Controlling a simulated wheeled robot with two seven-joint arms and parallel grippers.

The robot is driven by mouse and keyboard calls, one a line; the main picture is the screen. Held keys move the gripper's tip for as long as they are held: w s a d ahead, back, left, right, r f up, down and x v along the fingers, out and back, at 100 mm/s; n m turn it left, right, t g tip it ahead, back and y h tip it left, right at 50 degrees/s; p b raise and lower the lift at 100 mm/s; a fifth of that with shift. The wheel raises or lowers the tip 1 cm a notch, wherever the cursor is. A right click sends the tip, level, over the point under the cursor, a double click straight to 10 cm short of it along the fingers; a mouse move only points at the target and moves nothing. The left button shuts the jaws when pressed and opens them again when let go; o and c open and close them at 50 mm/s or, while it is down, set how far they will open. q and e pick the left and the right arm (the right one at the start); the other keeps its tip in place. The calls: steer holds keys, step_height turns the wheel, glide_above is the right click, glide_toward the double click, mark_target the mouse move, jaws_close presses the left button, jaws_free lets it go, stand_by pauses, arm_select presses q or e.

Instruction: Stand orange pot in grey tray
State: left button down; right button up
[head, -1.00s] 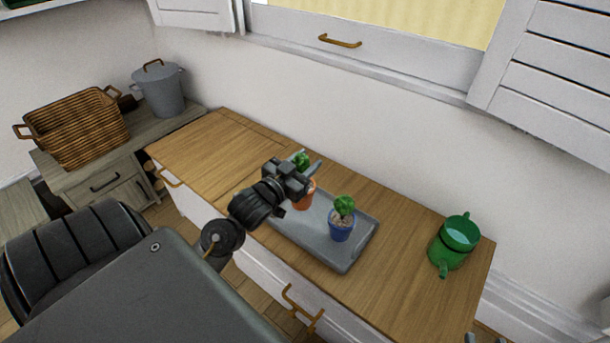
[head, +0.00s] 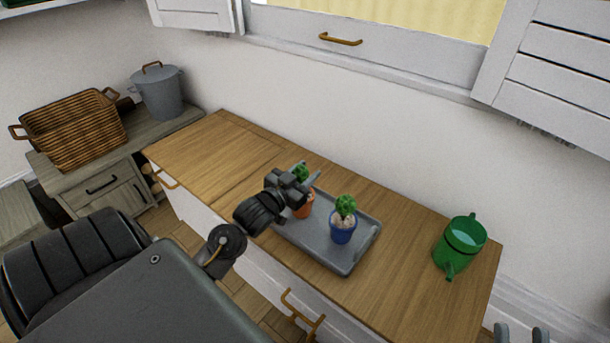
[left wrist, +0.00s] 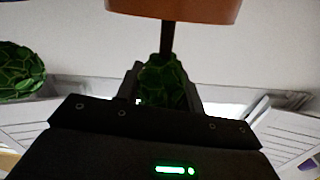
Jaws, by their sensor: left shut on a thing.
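The orange pot (head: 304,208) with a green cactus shows in the head view, partly hidden behind my left gripper (head: 300,183). That gripper is shut on the potted plant; in the left wrist view the green cactus (left wrist: 164,80) shows between the fingers, with the orange pot (left wrist: 175,8) at the top edge. In the head view the pot is over the left end of the grey tray (head: 325,257), left of a blue pot; I cannot tell whether its base touches the tray.
The blue pot (head: 343,229) with a cactus stands in the tray. A green watering vessel (head: 460,247) stands on the right of the wooden top (head: 400,285). The wooden top is clear at left. A wicker basket (head: 70,130) and grey lidded bin (head: 158,94) are further left.

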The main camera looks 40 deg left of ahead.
arm_select(q)
steer(key=shift+f, duration=0.1)
steer(key=c, duration=0.9)
jaws_free()
steer(key=shift+s, duration=0.4)
steer(key=s+p, duration=0.2)
steer(key=s, duration=0.9)
steer(key=shift+s+d, duration=0.15)
arm_select(e)
steer(key=f+g, duration=0.1)
steer(key=a+f+g+h, duration=0.1)
steer(key=f+g, duration=0.1)
steer(key=shift+w+f+h, duration=0.2)
steer(key=shift+f+h, duration=0.1)
